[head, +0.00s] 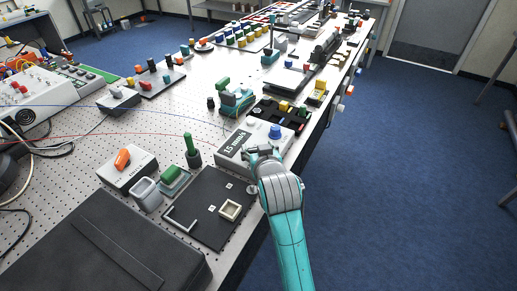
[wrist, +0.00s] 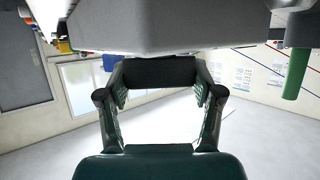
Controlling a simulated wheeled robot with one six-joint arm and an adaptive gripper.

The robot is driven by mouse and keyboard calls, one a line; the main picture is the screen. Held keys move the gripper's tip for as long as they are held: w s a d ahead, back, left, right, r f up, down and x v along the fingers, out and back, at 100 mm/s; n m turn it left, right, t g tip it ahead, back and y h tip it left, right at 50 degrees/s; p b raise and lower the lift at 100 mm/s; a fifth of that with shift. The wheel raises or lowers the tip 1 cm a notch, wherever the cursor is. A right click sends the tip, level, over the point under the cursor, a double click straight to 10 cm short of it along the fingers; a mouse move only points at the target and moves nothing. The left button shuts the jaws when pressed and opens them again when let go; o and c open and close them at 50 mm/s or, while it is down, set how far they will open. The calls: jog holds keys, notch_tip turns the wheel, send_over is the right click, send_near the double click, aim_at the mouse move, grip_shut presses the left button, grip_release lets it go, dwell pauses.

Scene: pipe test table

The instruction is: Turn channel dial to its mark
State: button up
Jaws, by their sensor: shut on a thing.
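A pale grey box (head: 240,150) with a "15 mm/s" readout stands near the table's right edge in the head view, a blue knob (head: 275,132) on its top. My gripper (head: 262,154) is at the box's near right side. In the wrist view the box (wrist: 150,28) fills the top, and my gripper (wrist: 160,85) has a dark, wide piece (wrist: 160,72) between its fingers, which looks like the channel dial. In the head view my gripper hides this piece. I cannot see its pointer or mark.
A black board (head: 205,215) with a small square frame lies left of my arm. A green-handled tool (head: 190,150) and an orange-switch box (head: 125,165) stand further left. A black tray (head: 280,113) sits behind the box. The floor (head: 420,190) at right is free.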

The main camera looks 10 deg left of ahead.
dwell(0.3)
jog(key=o, duration=1.2)
jog(key=shift+c, duration=0.2)
jog(key=shift+s, duration=0.1)
jog(key=v, duration=1.2)
jog(key=shift+f, duration=0.1)
